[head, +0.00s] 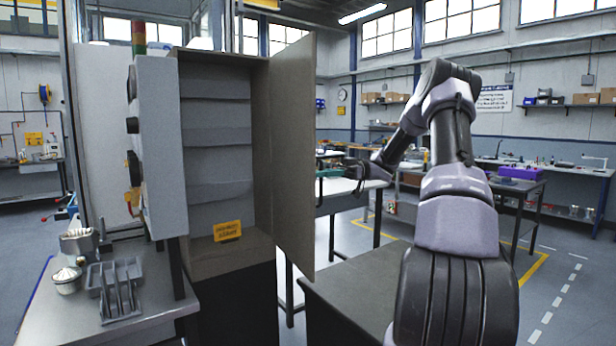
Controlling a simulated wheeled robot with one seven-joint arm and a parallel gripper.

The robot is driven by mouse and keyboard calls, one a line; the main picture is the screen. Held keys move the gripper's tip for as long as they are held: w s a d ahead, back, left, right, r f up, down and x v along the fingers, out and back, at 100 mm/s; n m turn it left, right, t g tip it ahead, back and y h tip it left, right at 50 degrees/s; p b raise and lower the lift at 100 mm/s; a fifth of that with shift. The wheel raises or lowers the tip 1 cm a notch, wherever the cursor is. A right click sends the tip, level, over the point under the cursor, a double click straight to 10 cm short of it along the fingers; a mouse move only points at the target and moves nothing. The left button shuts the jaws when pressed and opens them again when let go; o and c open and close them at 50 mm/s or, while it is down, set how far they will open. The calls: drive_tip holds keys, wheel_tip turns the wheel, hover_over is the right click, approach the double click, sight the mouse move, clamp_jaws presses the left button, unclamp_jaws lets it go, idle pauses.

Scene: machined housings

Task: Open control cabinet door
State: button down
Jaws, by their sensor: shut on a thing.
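The control cabinet (215,259) stands left of centre, with its grey shelved or ribbed interior in view. Its tall brown-grey door (292,150) is swung well open toward me on the cabinet's right side. My arm reaches in from the right. My gripper (350,172) is at about mid-height beside the door's outer face. It is shut on the door handle, which is mostly hidden by the door and the fingers. A yellow label (228,231) shows low inside the cabinet.
A grey panel with dark knobs (160,150) stands left of the cabinet. A side table at front left holds a slotted grey rack (116,290) and a metal cup (67,280). A dark bench (360,285) stands below my arm. Open floor lies at the right.

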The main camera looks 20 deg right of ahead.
drive_tip(key=shift+w+d, duration=0.2)
drive_tip(key=shift+d, duration=0.4)
drive_tip(key=c, duration=0.9)
unclamp_jaws()
drive_tip(key=d, duration=0.3)
drive_tip(key=w+d, duration=0.1)
drive_tip(key=d, duration=0.6)
drive_tip(key=shift+w+d, duration=0.2)
drive_tip(key=shift+d, duration=0.15)
